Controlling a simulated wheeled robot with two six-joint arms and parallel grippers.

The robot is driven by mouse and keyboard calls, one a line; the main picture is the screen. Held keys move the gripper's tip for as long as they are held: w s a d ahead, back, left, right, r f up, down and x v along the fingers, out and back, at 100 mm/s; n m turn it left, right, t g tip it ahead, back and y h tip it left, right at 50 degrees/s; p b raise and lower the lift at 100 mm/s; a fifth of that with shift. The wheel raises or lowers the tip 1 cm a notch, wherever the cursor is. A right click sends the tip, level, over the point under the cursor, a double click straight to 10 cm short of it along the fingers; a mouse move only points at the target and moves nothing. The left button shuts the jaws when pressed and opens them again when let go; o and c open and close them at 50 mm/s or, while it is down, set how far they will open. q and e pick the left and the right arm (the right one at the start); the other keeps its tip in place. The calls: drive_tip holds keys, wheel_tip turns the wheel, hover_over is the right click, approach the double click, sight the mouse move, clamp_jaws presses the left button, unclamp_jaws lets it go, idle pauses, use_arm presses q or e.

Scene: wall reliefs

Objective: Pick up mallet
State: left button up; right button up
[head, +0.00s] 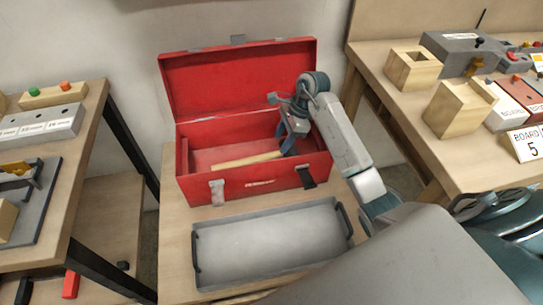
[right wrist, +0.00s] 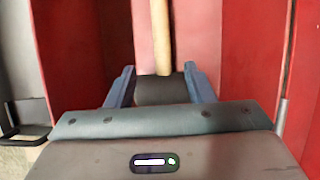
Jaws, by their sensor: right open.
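The mallet lies inside the open red toolbox (head: 255,187); its pale wooden handle (head: 247,160) runs along the toolbox floor. In the right wrist view the handle (right wrist: 160,35) runs up the picture from a dark, rounded mallet head (right wrist: 160,90). My right gripper (head: 288,143) reaches down into the right part of the toolbox, at the head end of the handle. Its two blue fingers are open, one on each side of the dark head. I cannot tell whether they touch it. In the head view the gripper hides the mallet head. My left gripper is not in view.
The toolbox's raised lid (head: 240,80) stands behind, and its walls are close around my right gripper. A grey tray (head: 270,240) with dark handles sits empty in front. Wooden tables stand left and right; the right one (head: 395,125) holds blocks and boards.

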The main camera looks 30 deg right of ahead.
sight(273, 153)
drive_tip(key=x, duration=0.2)
drive_tip(key=shift+a+f, duration=0.15)
drive_tip(key=shift+f, duration=0.1)
drive_tip(key=x, duration=0.4)
drive_tip(key=shift+w+a+f+p, duration=0.15)
drive_tip(key=shift+w+f+p, duration=0.05)
drive_tip(key=shift+f+p, duration=0.2)
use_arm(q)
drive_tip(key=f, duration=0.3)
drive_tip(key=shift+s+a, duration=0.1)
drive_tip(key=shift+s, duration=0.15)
use_arm(e)
clamp_jaws()
